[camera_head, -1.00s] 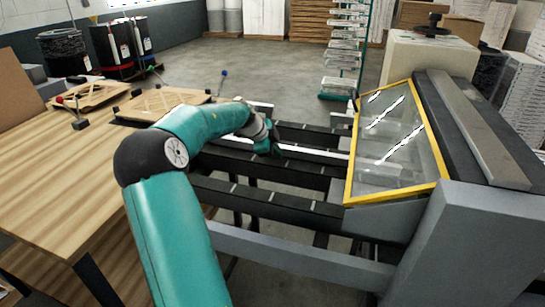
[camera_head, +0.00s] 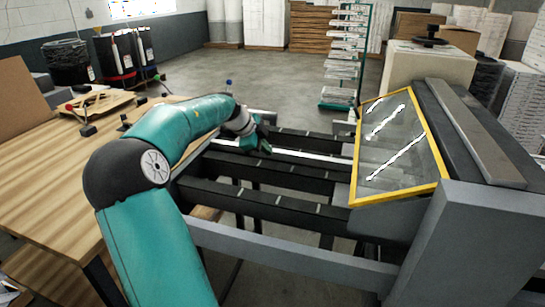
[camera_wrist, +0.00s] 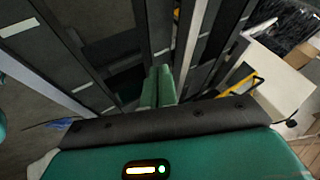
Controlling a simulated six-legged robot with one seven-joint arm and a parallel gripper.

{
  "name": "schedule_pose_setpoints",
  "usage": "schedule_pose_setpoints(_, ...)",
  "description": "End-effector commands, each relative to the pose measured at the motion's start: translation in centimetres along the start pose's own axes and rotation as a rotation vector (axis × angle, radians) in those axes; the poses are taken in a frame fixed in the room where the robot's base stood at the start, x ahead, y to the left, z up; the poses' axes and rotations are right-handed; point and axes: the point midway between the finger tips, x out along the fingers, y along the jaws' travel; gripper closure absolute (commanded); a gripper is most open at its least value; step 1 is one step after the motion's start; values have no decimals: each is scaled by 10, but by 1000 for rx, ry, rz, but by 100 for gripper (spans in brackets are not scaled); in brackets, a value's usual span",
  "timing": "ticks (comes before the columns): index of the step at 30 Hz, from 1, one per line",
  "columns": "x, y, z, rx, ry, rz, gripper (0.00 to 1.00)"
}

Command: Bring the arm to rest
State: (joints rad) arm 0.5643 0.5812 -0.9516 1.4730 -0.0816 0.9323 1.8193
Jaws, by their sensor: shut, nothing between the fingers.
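My teal arm reaches out over the dark rails (camera_head: 255,175) of the machine between the wooden table and the glass guard. My gripper (camera_head: 265,145) is at the arm's far end, above the rails, small in the head view. In the wrist view my gripper's two green fingers (camera_wrist: 158,85) lie side by side, pressed together with nothing between them. They point down toward the rails (camera_wrist: 95,45) and the floor gaps between them. I cannot tell how far above the rails the fingertips are.
The wooden table (camera_head: 45,190) is on the left, with a framed wooden piece (camera_head: 98,103) on it. A yellow-framed glass guard (camera_head: 398,150) stands right of the rails. Dark drums (camera_head: 68,62) and a tray rack (camera_head: 342,60) stand behind. Open floor (camera_head: 270,75) lies beyond the rails.

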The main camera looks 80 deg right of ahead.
Motion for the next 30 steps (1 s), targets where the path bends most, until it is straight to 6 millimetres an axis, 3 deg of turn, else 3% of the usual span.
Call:
schedule_pose_setpoints(4, -12, 1, 0, -1, 1, 0, 100)
schedule_pose_setpoints(13, -15, 2, 1, -2, -1, 0, 100)
schedule_pose_setpoints(17, -24, 13, 13, -57, -46, 7, 100)
schedule_pose_setpoints(20, -42, 34, 38, -182, -140, 12, 100)
schedule_pose_setpoints(23, -73, 67, 73, -375, -270, 2, 100)
schedule_pose_setpoints(30, -167, 170, 141, -915, -564, -128, 100)
